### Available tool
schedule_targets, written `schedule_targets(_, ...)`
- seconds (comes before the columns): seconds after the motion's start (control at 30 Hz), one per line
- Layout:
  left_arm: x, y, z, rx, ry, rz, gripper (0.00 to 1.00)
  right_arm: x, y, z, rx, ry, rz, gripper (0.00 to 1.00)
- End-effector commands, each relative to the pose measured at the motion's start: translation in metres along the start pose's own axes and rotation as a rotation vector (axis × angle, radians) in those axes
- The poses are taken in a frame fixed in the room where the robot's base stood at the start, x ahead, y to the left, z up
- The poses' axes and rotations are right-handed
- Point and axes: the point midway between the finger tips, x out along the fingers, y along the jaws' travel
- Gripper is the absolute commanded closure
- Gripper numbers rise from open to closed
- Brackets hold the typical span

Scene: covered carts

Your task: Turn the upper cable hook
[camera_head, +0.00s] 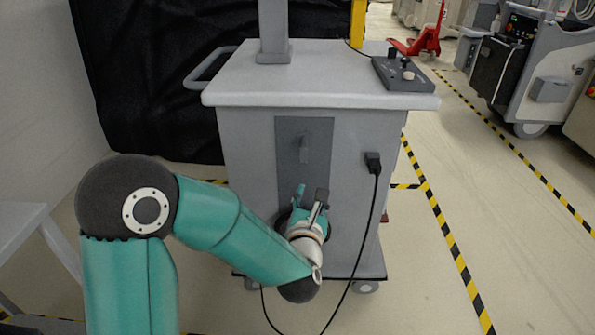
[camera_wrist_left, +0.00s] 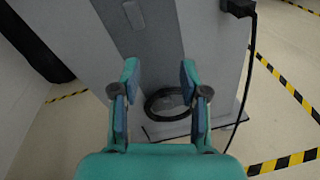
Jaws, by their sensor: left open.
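The upper cable hook (camera_head: 303,148) is a small grey piece on the dark grey panel (camera_head: 290,133) on the cart's front. It also shows near the top edge of the wrist view (camera_wrist_left: 134,14). My left gripper (camera_head: 310,197) is open and empty, below the upper hook and apart from it. In the wrist view its two fingers (camera_wrist_left: 159,72) stand wide apart. A black cable coil (camera_wrist_left: 168,103) hangs low on the cart's front, seen between the fingers. In the head view my gripper partly covers the coil, and a lower hook cannot be made out. My right gripper is not in view.
The grey cart (camera_head: 245,135) carries a control box (camera_head: 402,74) on its top. A black plug (camera_head: 373,162) with a hanging cable is at the front's right. Floor with striped tape (camera_head: 440,225) is open to the right. A grey table (camera_head: 22,225) stands at left.

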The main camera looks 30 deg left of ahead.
Motion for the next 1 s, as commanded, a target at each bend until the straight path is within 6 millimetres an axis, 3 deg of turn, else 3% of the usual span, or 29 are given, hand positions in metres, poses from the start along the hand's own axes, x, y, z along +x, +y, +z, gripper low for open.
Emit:
schedule_targets(0.03, 0.0, 0.007, -0.002, -0.092, -0.032, 0.04, 0.56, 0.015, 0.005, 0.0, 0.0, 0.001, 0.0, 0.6)
schedule_targets(0.1, -0.001, 0.017, 0.005, -0.189, -0.064, 0.076, 0.56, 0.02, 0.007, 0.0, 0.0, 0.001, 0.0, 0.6)
schedule_targets(0.37, 0.01, 0.03, 0.016, -0.294, -0.098, 0.112, 0.56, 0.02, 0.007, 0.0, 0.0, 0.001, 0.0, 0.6)
schedule_targets(1.0, 0.135, 0.044, 0.025, -0.288, -0.096, 0.108, 0.56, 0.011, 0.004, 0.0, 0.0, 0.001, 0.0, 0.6)
